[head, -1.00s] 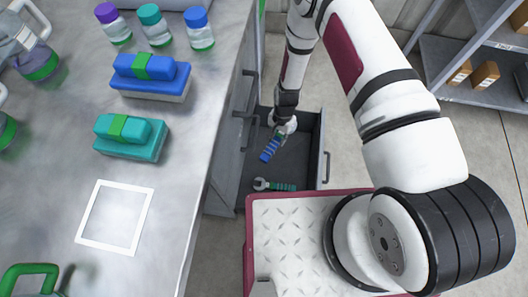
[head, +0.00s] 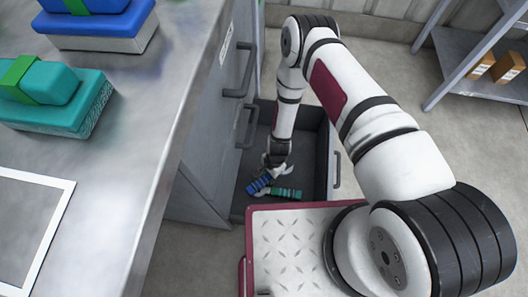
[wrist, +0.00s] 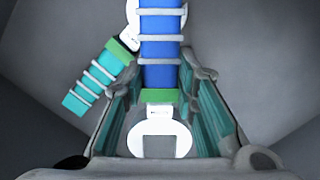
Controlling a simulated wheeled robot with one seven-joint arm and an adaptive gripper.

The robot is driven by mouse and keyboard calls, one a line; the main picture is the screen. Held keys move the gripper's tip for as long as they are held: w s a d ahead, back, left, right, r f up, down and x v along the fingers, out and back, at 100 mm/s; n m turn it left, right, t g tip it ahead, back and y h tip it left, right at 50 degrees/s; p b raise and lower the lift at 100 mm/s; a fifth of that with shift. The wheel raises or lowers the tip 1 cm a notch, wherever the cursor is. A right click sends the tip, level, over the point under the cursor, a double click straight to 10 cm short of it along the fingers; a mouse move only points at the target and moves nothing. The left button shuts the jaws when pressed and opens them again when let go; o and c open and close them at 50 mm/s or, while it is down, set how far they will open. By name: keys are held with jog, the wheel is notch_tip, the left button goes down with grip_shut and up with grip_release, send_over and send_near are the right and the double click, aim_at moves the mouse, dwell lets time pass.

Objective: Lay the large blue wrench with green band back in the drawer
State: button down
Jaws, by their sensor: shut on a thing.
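My gripper (wrist: 162,84) is shut on the large blue wrench (wrist: 160,60), which has a green band near one pale head. The fingers lie on both sides of it. In the head view the blue wrench (head: 259,184) is low inside the open drawer (head: 312,165). A smaller teal wrench (wrist: 88,86) with a green end band lies on the drawer floor, partly under the blue one in the wrist view. It also shows in the head view (head: 288,193). I cannot tell whether the two wrenches touch. My gripper hides part of the blue wrench in the head view.
The metal counter (head: 170,85) stands left of the drawer, with a blue box (head: 100,22), a teal box (head: 50,95) and a white square outline (head: 50,225). Cabinet handles (head: 246,65) jut out by the drawer. A shelf (head: 465,70) with brown boxes stands at the right.

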jog(key=b, duration=0.5)
send_over(263, 152)
jog(key=shift+d+f, duration=0.2)
jog(key=shift+f, duration=0.5)
jog(key=shift+f+b, duration=1.2)
jog(key=shift+f, duration=0.5)
jog(key=shift+f, duration=0.15)
jog(key=c, duration=1.3)
grip_release()
notch_tip(263, 152, up, 12)
jog(key=d+p, duration=0.1)
jog(key=p, duration=0.4)
jog(key=shift+w+d, duration=0.15)
jog(key=shift+w, duration=0.25)
